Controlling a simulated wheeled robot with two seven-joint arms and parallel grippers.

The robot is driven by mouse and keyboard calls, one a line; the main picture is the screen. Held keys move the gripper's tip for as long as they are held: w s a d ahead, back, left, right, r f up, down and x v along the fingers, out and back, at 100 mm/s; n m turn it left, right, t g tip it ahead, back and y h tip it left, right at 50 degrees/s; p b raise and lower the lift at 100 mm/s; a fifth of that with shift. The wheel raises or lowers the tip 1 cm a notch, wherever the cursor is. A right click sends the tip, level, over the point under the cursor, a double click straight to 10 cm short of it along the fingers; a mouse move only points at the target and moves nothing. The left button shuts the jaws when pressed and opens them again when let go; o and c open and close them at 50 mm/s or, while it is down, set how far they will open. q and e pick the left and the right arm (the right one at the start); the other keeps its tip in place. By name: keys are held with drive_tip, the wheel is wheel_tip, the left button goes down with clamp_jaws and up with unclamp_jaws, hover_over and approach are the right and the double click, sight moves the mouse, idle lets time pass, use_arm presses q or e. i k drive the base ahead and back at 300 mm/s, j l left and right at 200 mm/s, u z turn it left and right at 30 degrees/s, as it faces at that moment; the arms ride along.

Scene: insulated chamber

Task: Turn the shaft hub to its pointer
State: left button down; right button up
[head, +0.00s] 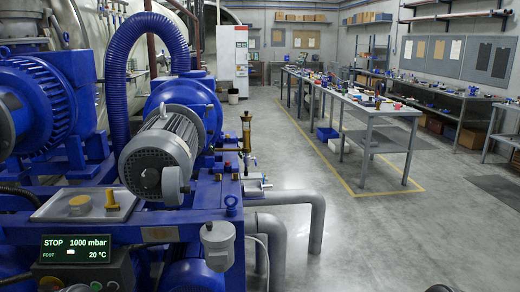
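I cannot tell which of these is the shaft hub, and no pointer mark can be made out at this size.
A lit display (77,248) reads STOP, 1000 mbar, 20 °C. Grey pipes (318,222) and a grey canister (217,244) stand beside the blue frame. A long workbench (378,106) with small items stands at the right. The floor (370,235) between is open.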

sight(150, 178)
drive_tip(key=l+u, duration=0.2)
drive_tip(key=u, duration=0.15)
drive_tip(key=l+u, duration=0.2)
drive_tip(key=u, duration=0.15)
drive_tip(key=i+j+z, duration=0.5)
drive_tip(key=j, duration=0.35)
drive_tip(key=i+j+z, duration=0.15)
drive_tip(key=i+j, duration=0.15)
drive_tip(key=i+j+z, duration=0.2)
drive_tip(key=j, duration=0.2)
drive_tip(key=i+j+z, duration=0.15)
drive_tip(key=j, duration=0.2)
drive_tip(key=k, duration=0.05)
